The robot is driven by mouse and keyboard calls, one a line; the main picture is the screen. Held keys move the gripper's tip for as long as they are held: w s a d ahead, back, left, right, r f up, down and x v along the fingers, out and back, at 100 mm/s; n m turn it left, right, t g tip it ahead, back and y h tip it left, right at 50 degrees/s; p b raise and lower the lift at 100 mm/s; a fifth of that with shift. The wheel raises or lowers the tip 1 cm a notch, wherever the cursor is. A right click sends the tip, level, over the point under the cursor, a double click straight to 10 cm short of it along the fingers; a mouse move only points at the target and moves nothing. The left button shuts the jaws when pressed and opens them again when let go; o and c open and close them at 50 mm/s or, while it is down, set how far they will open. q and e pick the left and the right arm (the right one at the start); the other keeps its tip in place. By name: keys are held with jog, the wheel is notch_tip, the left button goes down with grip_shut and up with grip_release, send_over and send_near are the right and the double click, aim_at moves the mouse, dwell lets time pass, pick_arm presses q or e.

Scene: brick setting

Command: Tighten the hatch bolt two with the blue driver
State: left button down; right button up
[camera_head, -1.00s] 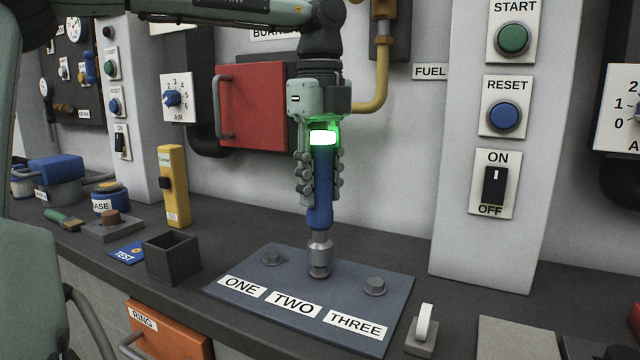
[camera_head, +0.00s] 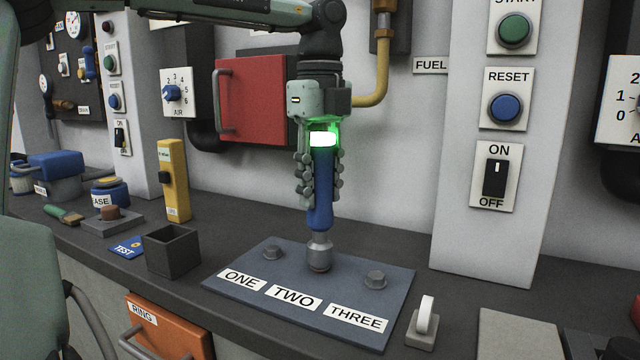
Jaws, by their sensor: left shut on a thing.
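My left gripper (camera_head: 321,175) is shut on the blue driver (camera_head: 320,200) and holds it upright, a green light glowing at its palm. The driver's grey socket end (camera_head: 319,252) stands over the middle bolt position of the dark hatch plate (camera_head: 240,284), behind the label TWO (camera_head: 293,298). Bolt two is hidden under the socket. Bolt one (camera_head: 273,252) shows behind the label ONE, and bolt three (camera_head: 375,280) behind the label THREE (camera_head: 356,318). My right gripper is not in view.
An open dark box (camera_head: 172,252) stands left of the plate, with a yellow device (camera_head: 173,180) behind it. A white-topped stand (camera_head: 423,322) is close to the plate's right. A red cabinet (camera_head: 252,103) is on the wall behind the gripper.

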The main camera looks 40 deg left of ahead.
aim_at(319, 134)
pick_arm(q)
jog(key=shift+f+b, duration=0.5)
jog(key=shift+f, duration=0.25)
dwell(1.1)
jog(key=shift+r+p, duration=2.8)
jog(key=shift+r, duration=0.8)
